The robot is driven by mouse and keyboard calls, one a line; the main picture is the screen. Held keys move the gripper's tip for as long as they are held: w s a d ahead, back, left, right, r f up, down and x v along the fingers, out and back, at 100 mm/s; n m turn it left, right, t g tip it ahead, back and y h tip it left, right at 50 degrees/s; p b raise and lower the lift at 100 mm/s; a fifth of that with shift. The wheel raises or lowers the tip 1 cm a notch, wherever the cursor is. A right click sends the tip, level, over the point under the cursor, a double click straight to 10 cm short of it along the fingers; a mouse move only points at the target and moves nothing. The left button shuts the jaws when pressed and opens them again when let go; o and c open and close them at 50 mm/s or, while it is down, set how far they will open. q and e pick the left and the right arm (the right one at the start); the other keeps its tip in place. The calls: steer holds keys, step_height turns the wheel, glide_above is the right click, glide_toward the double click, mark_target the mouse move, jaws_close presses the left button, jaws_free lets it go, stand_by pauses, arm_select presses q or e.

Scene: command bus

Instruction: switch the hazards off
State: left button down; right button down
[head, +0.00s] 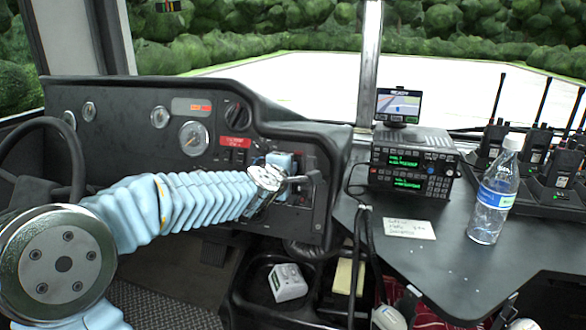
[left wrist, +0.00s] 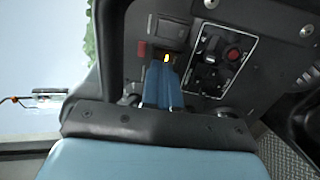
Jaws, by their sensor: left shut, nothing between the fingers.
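My left gripper (head: 284,162) reaches across the dashboard to the switch panel at its right end. In the left wrist view its blue fingers (left wrist: 164,70) are shut with nothing between them. The tips are right at a small lit yellow-orange light (left wrist: 167,58) on the dark panel, just below a black rocker switch (left wrist: 172,33). I cannot tell whether the tips touch the panel. The fingers hide what lies directly under them. No hazard marking can be read. My right gripper is not in view.
A panel with black knobs and a red button (left wrist: 232,54) is beside the fingers. A steering wheel (head: 60,150) is at left. A radio (head: 410,163), a water bottle (head: 494,200) and several handsets (head: 560,165) stand on the right console.

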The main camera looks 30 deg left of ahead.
arm_select(q)
steer(key=shift+x, duration=1.45)
steer(key=shift+w+a+r, duration=0.1)
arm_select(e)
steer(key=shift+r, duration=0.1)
